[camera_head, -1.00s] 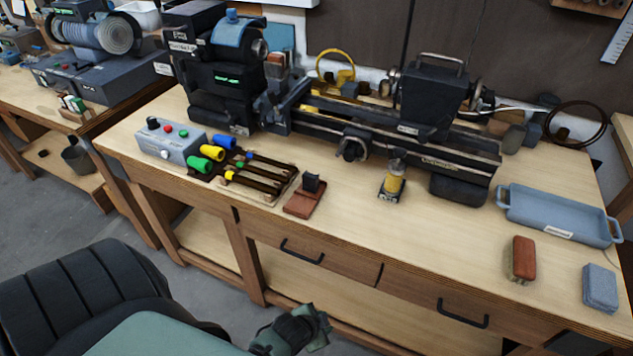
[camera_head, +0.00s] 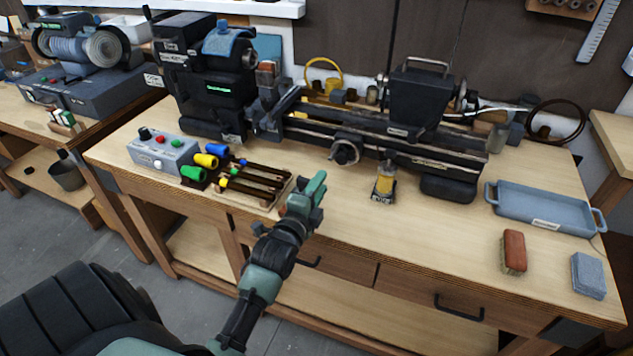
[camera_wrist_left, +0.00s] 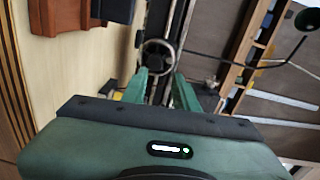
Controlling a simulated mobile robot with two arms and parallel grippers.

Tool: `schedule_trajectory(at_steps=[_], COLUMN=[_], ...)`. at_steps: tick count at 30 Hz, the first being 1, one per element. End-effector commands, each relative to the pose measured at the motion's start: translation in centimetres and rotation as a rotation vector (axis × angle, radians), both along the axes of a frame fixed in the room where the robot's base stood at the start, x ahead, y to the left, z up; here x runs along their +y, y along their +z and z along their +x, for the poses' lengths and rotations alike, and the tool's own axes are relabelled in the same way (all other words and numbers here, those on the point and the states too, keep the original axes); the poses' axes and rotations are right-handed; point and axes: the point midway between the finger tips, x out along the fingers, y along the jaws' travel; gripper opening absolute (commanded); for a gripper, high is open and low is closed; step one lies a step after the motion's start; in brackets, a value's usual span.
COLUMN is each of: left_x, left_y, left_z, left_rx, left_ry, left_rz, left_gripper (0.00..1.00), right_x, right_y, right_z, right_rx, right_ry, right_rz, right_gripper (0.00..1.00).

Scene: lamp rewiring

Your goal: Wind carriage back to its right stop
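The dark lathe (camera_head: 455,149) stands along the back of the bench. A round handwheel (camera_head: 345,152) sits on the front of its bed, left of the middle. A grey slide part (camera_head: 272,108), which looks like the carriage, sits at the left end of the bed beside the headstock (camera_head: 205,95). My left gripper (camera_head: 318,190) is over the bench's front, short of the handwheel and apart from it. In the left wrist view its green fingers (camera_wrist_left: 162,88) are spread and empty, with the handwheel (camera_wrist_left: 158,56) beyond the gap. My right gripper is not in view.
A grey control box (camera_head: 163,152) and several coloured-handled tools (camera_head: 215,165) lie left of my gripper. A blue tray (camera_head: 540,208), a brown brush (camera_head: 514,251) and a grey block (camera_head: 588,275) lie at right.

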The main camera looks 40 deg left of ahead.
Motion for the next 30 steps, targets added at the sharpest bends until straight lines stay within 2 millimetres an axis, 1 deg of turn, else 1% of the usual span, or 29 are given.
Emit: schedule_trajectory(at_steps=[1,3,8,16,18,24,30], left_x=[0.5,0.8,1.0,1.8,1.9,2.4,2.6], left_y=[0.6,0.9,0.9,0.8,1.0,1.0,1.0], left_z=[0.3,0.5,1.4,4.4,5.2,7.1,8.1], left_rx=[-0.020,-0.032,-0.037,-0.035,-0.034,-0.034,-0.033], left_ry=[0.009,0.015,0.016,0.015,0.014,0.014,0.015], left_rz=[0.033,0.059,0.067,0.063,0.066,0.066,0.063], left_gripper=[0.29,0.29,0.29,0.29,0.29,0.29,0.29], right_x=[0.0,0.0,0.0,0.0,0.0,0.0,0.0], right_y=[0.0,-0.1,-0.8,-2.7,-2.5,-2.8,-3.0], right_z=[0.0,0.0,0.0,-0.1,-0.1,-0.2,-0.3], right_rx=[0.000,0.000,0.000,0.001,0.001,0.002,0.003], right_ry=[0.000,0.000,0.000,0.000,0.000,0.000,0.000], right_rz=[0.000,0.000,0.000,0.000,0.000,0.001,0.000], right_gripper=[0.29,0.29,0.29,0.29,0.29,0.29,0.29])
